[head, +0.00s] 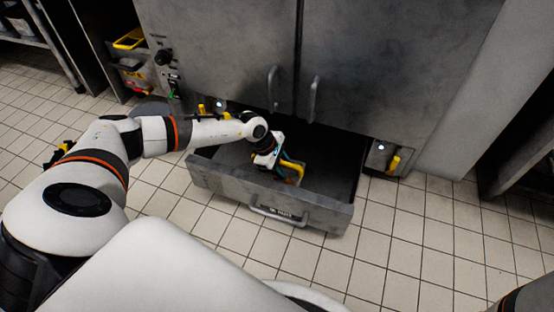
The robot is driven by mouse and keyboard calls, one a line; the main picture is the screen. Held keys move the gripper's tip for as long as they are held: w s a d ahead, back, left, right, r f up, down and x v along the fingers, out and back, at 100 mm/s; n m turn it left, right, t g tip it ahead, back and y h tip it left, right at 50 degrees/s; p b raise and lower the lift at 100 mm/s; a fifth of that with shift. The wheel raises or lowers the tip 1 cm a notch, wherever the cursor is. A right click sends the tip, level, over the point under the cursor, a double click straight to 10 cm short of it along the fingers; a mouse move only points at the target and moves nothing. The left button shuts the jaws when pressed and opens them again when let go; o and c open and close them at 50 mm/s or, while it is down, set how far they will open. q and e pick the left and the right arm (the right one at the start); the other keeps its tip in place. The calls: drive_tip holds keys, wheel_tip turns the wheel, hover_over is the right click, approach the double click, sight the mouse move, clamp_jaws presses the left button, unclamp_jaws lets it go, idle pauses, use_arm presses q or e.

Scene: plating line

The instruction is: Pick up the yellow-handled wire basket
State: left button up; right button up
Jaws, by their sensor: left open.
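A yellow handle-like bar (293,165) shows inside the open drawer, close beside my left gripper. It fits the yellow-handled wire basket, but the wire body is too small and covered to make out. My left gripper (282,173) is open and reaches down into the drawer from the left, with its fingers at the yellow bar. I cannot tell whether they touch it or straddle it. My right gripper is out of view.
The metal drawer (225,186) is pulled out, with a front handle (278,215), below a cabinet with two door handles. The tiled floor (420,240) at right is clear.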

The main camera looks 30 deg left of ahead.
use_arm(q)
drive_tip(key=shift+f, duration=0.15)
drive_tip(key=shift+c, duration=0.4)
clamp_jaws()
